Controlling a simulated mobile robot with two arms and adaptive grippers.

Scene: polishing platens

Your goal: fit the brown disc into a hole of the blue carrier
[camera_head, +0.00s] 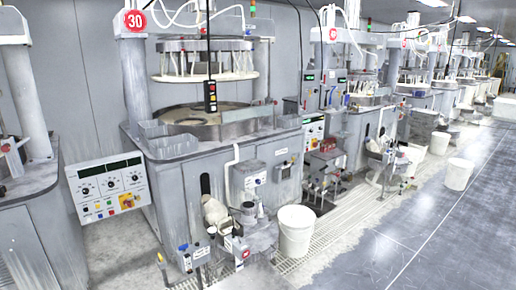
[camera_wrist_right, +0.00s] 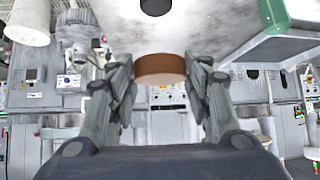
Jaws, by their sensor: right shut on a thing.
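The brown disc (camera_wrist_right: 160,66) shows in the right wrist view, between the fingertips of my right gripper (camera_wrist_right: 160,78). The fingers are shut on its two sides, and I see it nearly edge-on. The disc is apart from the pale mottled surface behind it as far as I can tell. I cannot make out the blue carrier or its holes in either view. My left gripper is in neither view.
The wrist view shows a dark round thing (camera_wrist_right: 156,6) on the pale surface (camera_wrist_right: 205,20) and a green cylinder (camera_wrist_right: 274,14).

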